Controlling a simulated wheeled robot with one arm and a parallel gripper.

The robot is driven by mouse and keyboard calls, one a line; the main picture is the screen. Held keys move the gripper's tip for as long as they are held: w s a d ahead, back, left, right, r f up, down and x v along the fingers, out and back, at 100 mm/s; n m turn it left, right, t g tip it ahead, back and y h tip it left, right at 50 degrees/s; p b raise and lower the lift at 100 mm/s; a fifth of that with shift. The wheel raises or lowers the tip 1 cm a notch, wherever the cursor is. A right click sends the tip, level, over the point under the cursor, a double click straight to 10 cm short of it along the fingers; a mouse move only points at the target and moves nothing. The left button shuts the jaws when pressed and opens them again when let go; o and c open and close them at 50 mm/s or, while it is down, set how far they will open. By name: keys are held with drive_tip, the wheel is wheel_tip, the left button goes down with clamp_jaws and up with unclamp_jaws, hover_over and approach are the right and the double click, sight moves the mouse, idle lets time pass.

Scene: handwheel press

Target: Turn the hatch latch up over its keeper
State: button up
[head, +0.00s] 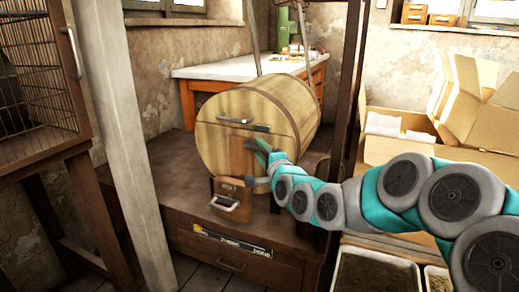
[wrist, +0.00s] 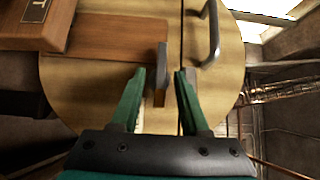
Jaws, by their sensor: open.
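A pale wooden barrel (head: 262,112) lies on its side on a low dark cabinet, its round end facing me. In the wrist view a flat grey latch piece (wrist: 162,60) stands on the barrel end beside a brown board (wrist: 115,48). A dark seam (wrist: 182,45) runs just right of it. I cannot tell which part is the keeper. My gripper (wrist: 160,72) is open, its green fingers either side of the latch piece's lower end; contact is unclear. In the head view my gripper (head: 262,163) is at the barrel's lower right front, partly hiding the latch area.
A small wooden box (head: 231,203) with a handle stands below the barrel. A dark post (head: 346,110) rises right of the barrel, near my arm. Cardboard boxes (head: 480,110) are at right.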

drive_tip(key=shift+w+a, duration=0.2)
drive_tip(key=shift+w, duration=0.2)
clamp_jaws()
idle(0.4)
